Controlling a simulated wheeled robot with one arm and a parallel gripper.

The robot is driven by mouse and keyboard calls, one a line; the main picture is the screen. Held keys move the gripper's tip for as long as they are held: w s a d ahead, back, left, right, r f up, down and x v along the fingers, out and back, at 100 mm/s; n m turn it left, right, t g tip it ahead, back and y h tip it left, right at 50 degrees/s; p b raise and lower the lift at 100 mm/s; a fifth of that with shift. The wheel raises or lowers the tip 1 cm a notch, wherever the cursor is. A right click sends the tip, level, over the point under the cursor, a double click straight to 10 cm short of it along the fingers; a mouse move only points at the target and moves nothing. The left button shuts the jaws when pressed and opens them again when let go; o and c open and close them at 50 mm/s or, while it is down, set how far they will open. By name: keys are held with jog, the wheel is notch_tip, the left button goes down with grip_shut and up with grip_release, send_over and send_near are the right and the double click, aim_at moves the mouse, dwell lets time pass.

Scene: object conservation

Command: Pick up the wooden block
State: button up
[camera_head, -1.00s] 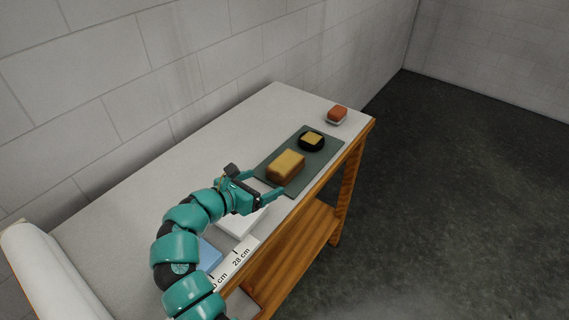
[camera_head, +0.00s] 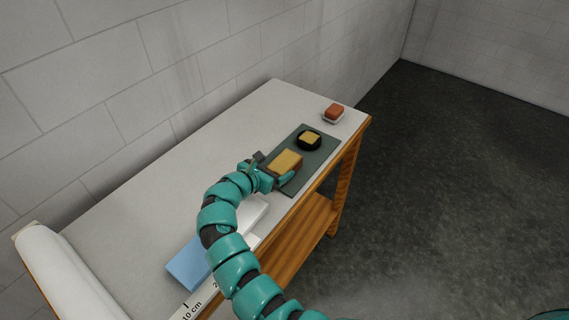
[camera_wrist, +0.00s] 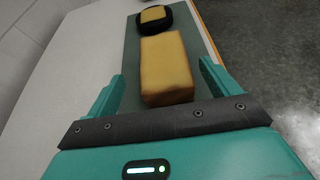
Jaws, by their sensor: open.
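The wooden block (camera_head: 286,161) is a yellow-tan box with browner sides, lying on a dark green mat (camera_head: 318,160) on the table. In the wrist view the block (camera_wrist: 167,68) lies ahead, between the lines of my two open fingers, with its near end close to the palm. My gripper (camera_head: 280,178) is open and empty of any clear grip, at the near-left end of the block. It shows in the wrist view as two teal fingers (camera_wrist: 160,85), one on each side. Whether either finger touches the block I cannot tell.
A black round dish (camera_head: 309,141) with a yellow piece stands just beyond the block. A reddish-brown block on a white dish (camera_head: 334,112) is at the far end. A blue slab (camera_head: 188,264) and a white slab (camera_head: 252,213) lie nearer. The table's right edge is close.

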aim_at(283, 163)
jog(key=shift+w+d+p, duration=0.2)
jog(key=shift+d+p, duration=0.05)
jog(key=shift+p, duration=0.1)
jog(key=p+x, duration=0.2)
jog(key=x, duration=0.1)
jog(key=shift+w+d+f+p, duration=0.1)
jog(key=shift+w+d+p, duration=0.15)
jog(key=shift+d+p, duration=0.15)
jog(key=shift+w+d+f, duration=0.1)
jog(key=shift+w+f, duration=0.05)
jog(key=shift+f, duration=0.2)
jog(key=c, duration=1.2)
notch_tip(283, 163, up, 28)
jog(key=b, duration=0.9)
